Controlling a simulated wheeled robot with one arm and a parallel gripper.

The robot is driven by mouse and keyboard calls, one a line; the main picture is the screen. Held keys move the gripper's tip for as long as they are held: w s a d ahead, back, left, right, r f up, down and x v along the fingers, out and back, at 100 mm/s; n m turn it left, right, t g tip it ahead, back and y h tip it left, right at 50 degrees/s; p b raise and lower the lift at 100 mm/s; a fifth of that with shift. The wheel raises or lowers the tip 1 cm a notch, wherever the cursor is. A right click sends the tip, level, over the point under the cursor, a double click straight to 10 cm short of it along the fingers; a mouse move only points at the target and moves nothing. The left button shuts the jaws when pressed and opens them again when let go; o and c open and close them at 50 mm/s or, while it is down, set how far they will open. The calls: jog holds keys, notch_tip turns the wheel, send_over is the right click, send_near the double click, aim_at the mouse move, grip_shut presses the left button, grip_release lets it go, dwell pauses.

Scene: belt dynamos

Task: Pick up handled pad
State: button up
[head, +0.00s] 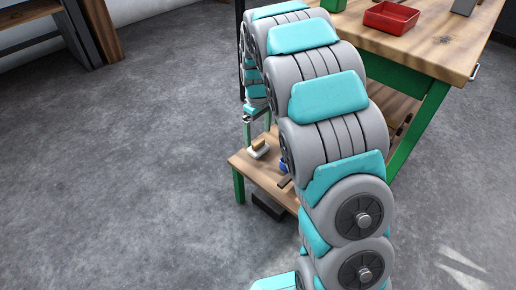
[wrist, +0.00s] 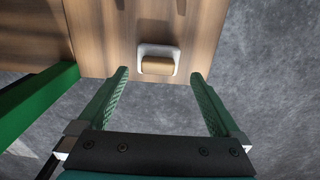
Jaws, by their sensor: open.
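The handled pad (head: 258,149) has a white base and a tan wooden-looking handle. It lies near the corner of the low wooden shelf in the head view. In the wrist view the handled pad (wrist: 158,66) lies near the shelf's edge, just beyond and between the fingertips. My gripper (wrist: 160,76) has two green fingers spread wide and nothing between them. In the head view my gripper (head: 256,126) hangs above the pad, partly hidden by my arm.
The low shelf (head: 240,161) has green legs. A blue item (head: 284,166) stands on it to the right of the pad, partly hidden by my arm. A higher workbench (head: 440,40) with a red tray (head: 391,17) stands behind. Open grey floor (head: 120,150) lies to the left.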

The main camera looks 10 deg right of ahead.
aim_at(258, 142)
notch_tip(258, 142, down, 6)
jog(key=shift+w+f+b, duration=0.1)
jog(key=shift+w+b, duration=0.05)
jog(key=shift+b, duration=0.4)
jog(key=c, duration=1.1)
jog(key=shift+r, duration=0.2)
notch_tip(258, 142, up, 10)
jog(key=shift+f+p, duration=0.1)
jog(key=shift+p, duration=0.65)
jog(key=o, duration=0.8)
jog(key=c, duration=0.6)
